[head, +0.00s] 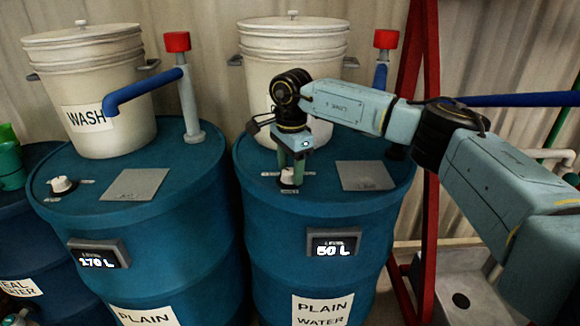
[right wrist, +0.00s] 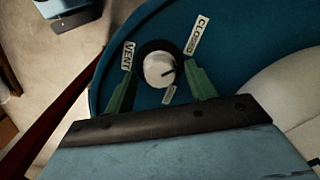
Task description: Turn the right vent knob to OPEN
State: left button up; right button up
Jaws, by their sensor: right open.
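The right vent knob (head: 288,178) is a small white round knob on the lid of the right blue barrel (head: 325,235). In the right wrist view the knob (right wrist: 156,72) shows a dark pointer mark towards the right. A CLOSED label (right wrist: 197,36) is at its upper right, a VENT label (right wrist: 128,55) at its left, and a small label too blurred to read (right wrist: 168,95) below it. My right gripper (head: 292,170) points down over the knob. Its green fingers are open, one on each side of the knob, with gaps visible. My left gripper is not in view.
A white bucket (head: 290,50) stands on the right barrel behind my gripper, with a grey plate (head: 365,175) to the right. The left barrel (head: 150,225) has its own white knob (head: 62,184) and a WASH bucket (head: 95,90). A red frame (head: 431,90) stands at right.

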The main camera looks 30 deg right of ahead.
jog(key=shift+c, duration=0.2)
jog(key=c, duration=0.9)
jog(key=shift+m, duration=0.4)
jog(key=m+p, duration=0.2)
jog(key=shift+r+m, duration=0.1)
jog(key=shift+m, duration=0.2)
jog(key=m+p, duration=0.2)
jog(key=m, duration=0.3)
jog(key=shift+p, duration=0.3)
jog(key=m+p, duration=0.2)
jog(key=m, duration=0.3)
jog(key=shift+a+m+p, duration=0.1)
jog(key=shift+m+p, duration=0.65)
jog(key=shift+m, duration=1.55)
